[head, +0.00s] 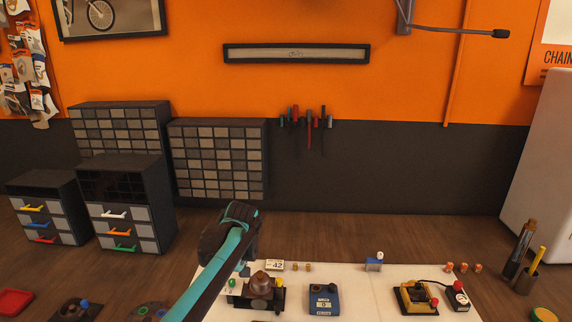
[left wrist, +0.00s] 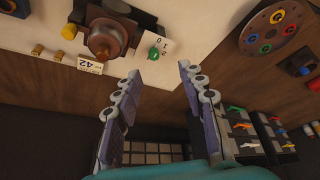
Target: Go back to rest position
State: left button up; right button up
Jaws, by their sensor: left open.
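My left arm (head: 222,252) comes up from the bottom of the head view and ends in a dark wrist part over the left edge of the white board. Its fingers cannot be made out there. In the left wrist view my left gripper (left wrist: 160,70) is open. Its two fingers stand apart with nothing between them, above the brown wooden tabletop (left wrist: 205,70). The white board (head: 350,285) lies beyond the fingertips and also shows in the left wrist view (left wrist: 45,25). My right gripper is in neither view.
On the board are a brown domed knob (head: 262,285), a blue box (head: 324,299), a yellow-and-black device (head: 416,298) and a 42 label (head: 275,266). Drawer cabinets (head: 128,205) stand at the back left. Tool holders (head: 519,248) stand at the right. The wood behind the board is clear.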

pick_arm(q)
jog(key=s+m+t+h+b, duration=0.1)
jog(key=s+m+b, duration=0.25)
jog(key=s, duration=1.25)
jog(key=s+f+m+t+h+b, duration=0.1)
jog(key=s+f+m, duration=0.3)
jog(key=s+f, duration=0.6)
jog(key=s+t+b, duration=0.1)
jog(key=s, duration=0.2)
jog(key=shift+h, duration=0.3)
jog(key=shift+a, duration=0.1)
